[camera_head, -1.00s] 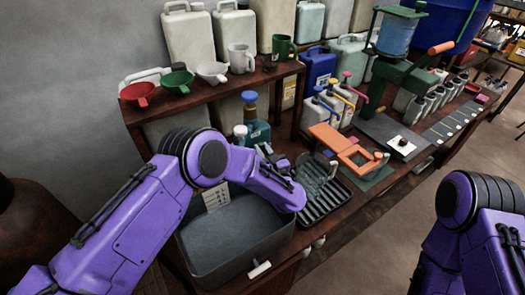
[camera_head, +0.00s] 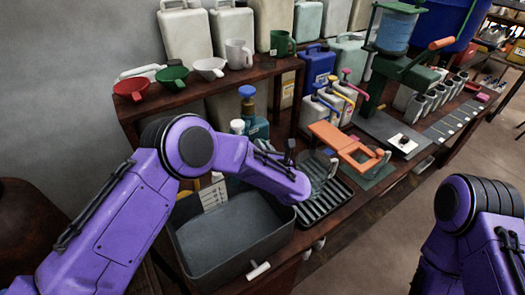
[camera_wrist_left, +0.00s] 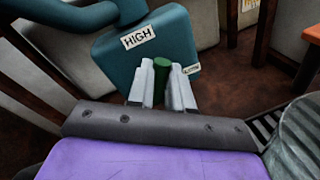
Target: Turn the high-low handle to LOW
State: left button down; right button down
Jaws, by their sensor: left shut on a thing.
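A teal block (camera_wrist_left: 150,50) with a white HIGH label (camera_wrist_left: 138,37) and a smaller label (camera_wrist_left: 192,69), too small to read, is ahead in the left wrist view. A dark green handle (camera_wrist_left: 161,72) stands upright in front of it. My left gripper (camera_wrist_left: 161,88) is shut on this handle, one pale finger on each side. The handle's lower end is hidden between the fingers. In the head view the teal body (camera_head: 258,130) shows behind my left forearm, which hides much of it. My right gripper is out of view.
A grey sink (camera_head: 235,235) lies below my left forearm. A glass mug (camera_head: 320,168) on a black drain rack (camera_head: 325,200) is close to the right. An orange press (camera_head: 345,143) stands beyond. A shelf with funnels (camera_head: 172,76) and mugs is behind.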

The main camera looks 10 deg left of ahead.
pick_arm(q)
jog(key=shift+w+d+f+m+g+y+b, duration=0.1)
jog(key=shift+f+m+g+y+b, duration=0.3)
jog(key=shift+m, duration=1.2)
jog(key=shift+w+d+m+g+y+b, duration=0.15)
jog(key=shift+m+g+b, duration=0.4)
jog(key=shift+m, duration=1.05)
jog(key=shift+a+f+m+g+y+b, duration=0.1)
jog(key=shift+f+m+g+y+b, duration=0.4)
jog(key=shift+m, duration=1.1)
jog(key=shift+r, duration=0.25)
